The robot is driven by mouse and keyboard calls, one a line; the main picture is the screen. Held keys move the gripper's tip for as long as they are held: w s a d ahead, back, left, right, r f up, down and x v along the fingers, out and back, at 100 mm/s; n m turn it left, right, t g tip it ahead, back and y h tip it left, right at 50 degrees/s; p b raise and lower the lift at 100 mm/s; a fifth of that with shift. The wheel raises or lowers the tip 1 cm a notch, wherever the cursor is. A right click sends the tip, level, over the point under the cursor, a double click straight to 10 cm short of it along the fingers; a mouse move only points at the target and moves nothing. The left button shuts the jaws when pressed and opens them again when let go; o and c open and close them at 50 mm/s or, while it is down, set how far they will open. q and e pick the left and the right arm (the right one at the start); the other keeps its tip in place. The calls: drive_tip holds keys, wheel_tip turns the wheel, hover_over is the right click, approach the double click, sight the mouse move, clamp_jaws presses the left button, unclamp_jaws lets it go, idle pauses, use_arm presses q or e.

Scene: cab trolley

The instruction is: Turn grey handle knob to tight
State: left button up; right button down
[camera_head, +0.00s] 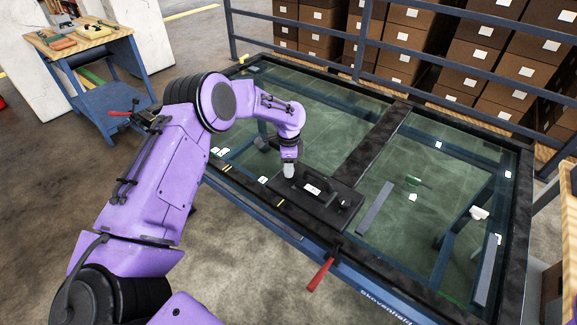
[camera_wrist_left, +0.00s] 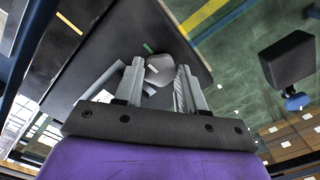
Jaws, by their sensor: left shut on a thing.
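The grey handle knob (camera_wrist_left: 160,69) shows in the left wrist view between the two grey fingers of my left gripper (camera_wrist_left: 161,66). The fingers are closed around it, and a paler grey part lies just below it. In the head view my left gripper (camera_head: 289,169) points down at the left end of a dark plate (camera_head: 322,205) on the trolley's near side. There the gripper and wrist hide the knob, so its turn angle cannot be told. My right gripper is not in view.
The trolley's glass top (camera_head: 345,120) has a dark frame and a blue rail behind it. A red lever (camera_head: 320,274) sticks out at its near edge. Cartons (camera_head: 480,55) are stacked beyond. A blue workbench (camera_head: 88,60) stands at the back left.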

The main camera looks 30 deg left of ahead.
use_arm(q)
drive_tip(key=shift+m, duration=0.4)
drive_tip(key=o, duration=1.1)
drive_tip(key=shift+c, duration=0.2)
wheel_tip(320, 180, up, 10)
drive_tip(key=b, duration=0.2)
drive_tip(key=shift+r, duration=0.25)
